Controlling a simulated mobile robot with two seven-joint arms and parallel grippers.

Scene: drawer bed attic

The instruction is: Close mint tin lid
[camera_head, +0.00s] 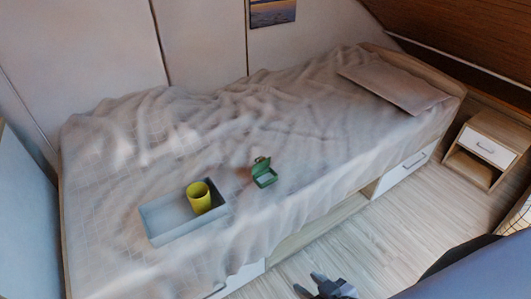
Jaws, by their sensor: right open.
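A small green mint tin (265,178) lies on the bed, near its front edge and around the middle of its length. Its lid (261,160) stands raised at the back, so the tin is open, with a pale inside showing. My right gripper (318,285) is at the bottom of the head view, over the floor in front of the bed. It is open, empty and well apart from the tin. My left gripper is not in view.
A grey tray (160,229) holding a yellow cup (199,197) sits on the bed left of the tin. The bed (300,130) has a wrinkled cover and drawers (403,173) below. A nightstand (486,149) stands at the right. The floor (400,225) in front is clear.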

